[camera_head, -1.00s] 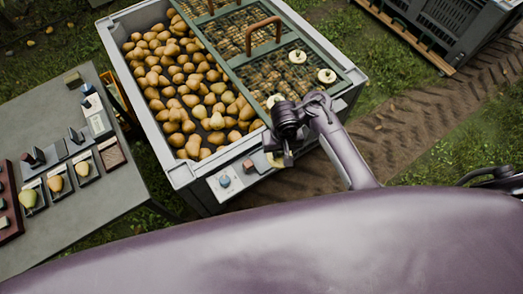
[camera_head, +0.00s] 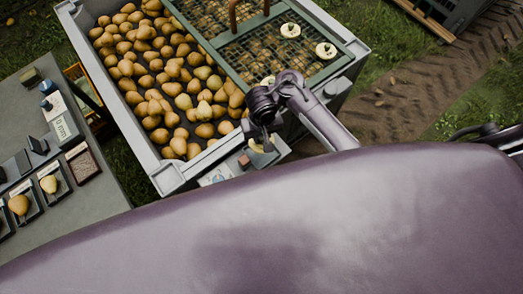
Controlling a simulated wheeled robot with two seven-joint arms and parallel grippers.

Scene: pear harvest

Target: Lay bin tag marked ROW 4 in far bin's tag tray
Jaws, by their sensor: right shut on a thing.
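A small reddish block (camera_head: 244,161) and a pale panel (camera_head: 216,175) show at the bin's front edge below the gripper. A dark grey bin (camera_head: 452,12) stands at the top right, cut off by the frame, and no tag tray can be made out on it. My left gripper is out of view.
The near bin holds many pears (camera_head: 165,75) and a green mesh frame (camera_head: 275,45) with pale round discs (camera_head: 326,50). A grey table (camera_head: 75,215) at left carries small trays with pears. A dirt track (camera_head: 405,100) separates the bins.

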